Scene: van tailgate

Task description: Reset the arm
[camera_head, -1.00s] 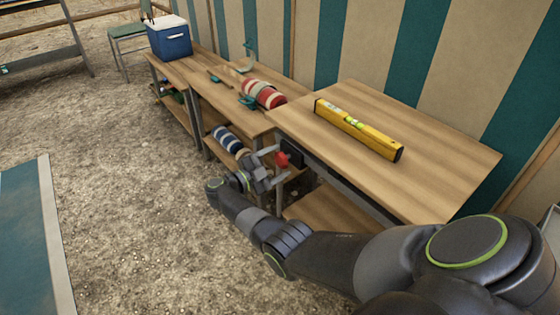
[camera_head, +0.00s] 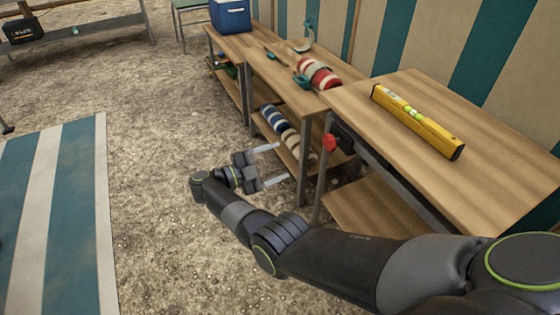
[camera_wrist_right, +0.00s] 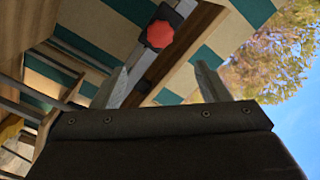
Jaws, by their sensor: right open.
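My right gripper (camera_head: 270,165) is open and empty, in front of the benches in the head view. Its two fingers point right, toward the table leg, with a gap between them. The fingers also show apart in the right wrist view (camera_wrist_right: 160,85), with nothing between them. A red knob (camera_head: 329,142) on a dark box under the near table's edge is to the right of the fingertips and apart from them; it also shows in the right wrist view (camera_wrist_right: 160,34). My left gripper is not in view.
A yellow spirit level (camera_head: 417,122) lies on the near wooden table (camera_head: 480,140). A blue and white roll (camera_head: 278,121) lies on a lower shelf. Gravel on the left is open, beside a striped mat (camera_head: 75,220).

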